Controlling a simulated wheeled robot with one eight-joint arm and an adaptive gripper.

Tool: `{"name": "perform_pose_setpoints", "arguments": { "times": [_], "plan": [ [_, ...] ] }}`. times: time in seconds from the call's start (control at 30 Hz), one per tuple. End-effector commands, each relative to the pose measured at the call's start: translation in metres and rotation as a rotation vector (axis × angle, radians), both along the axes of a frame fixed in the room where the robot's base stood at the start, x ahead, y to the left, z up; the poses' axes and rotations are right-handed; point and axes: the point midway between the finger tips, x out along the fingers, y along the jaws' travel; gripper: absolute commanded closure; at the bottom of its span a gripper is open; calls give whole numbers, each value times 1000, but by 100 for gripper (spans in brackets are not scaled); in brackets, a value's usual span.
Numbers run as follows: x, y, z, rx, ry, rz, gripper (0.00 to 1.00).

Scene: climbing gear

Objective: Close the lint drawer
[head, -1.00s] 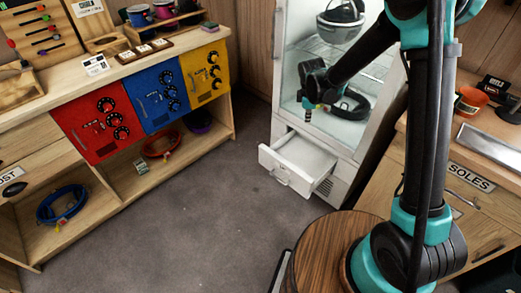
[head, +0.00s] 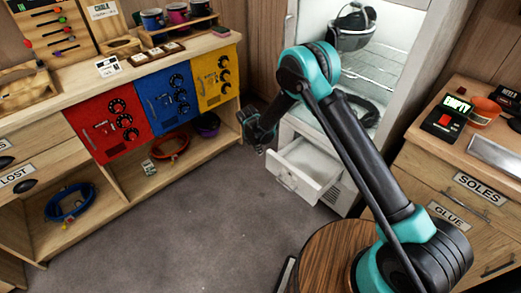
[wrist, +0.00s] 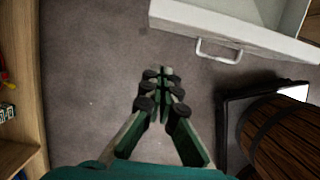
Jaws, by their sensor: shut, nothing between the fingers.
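The lint drawer (head: 293,181) is the white drawer low in the white cabinet. It stands pulled out, and its inside looks empty. Its front panel and handle (wrist: 219,53) show at the top right of the wrist view. My gripper (head: 259,150) is in front and to the left of the drawer, apart from it. In the wrist view my gripper (wrist: 162,78) has its fingertips together with nothing between them, over the grey floor, left of the handle and on the room side of the drawer front.
The white cabinet (head: 378,190) has shelves with a helmet (head: 352,28) above the drawer. A wooden workbench (head: 110,205) with coloured doors stands left; another counter (head: 425,165) stands right. A round wooden top (head: 325,250) is near me. The carpet (head: 190,230) between is clear.

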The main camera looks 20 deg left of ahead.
Motion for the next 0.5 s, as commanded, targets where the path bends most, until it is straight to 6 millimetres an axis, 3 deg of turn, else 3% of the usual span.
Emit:
{"name": "perform_pose_setpoints", "arguments": {
  "times": [0.37,0.5],
  "plan": [
    [17,-7,-70,1,-1,-2,100],
    [37,-15,-68,2,-1,-4,100]
  ]
}}
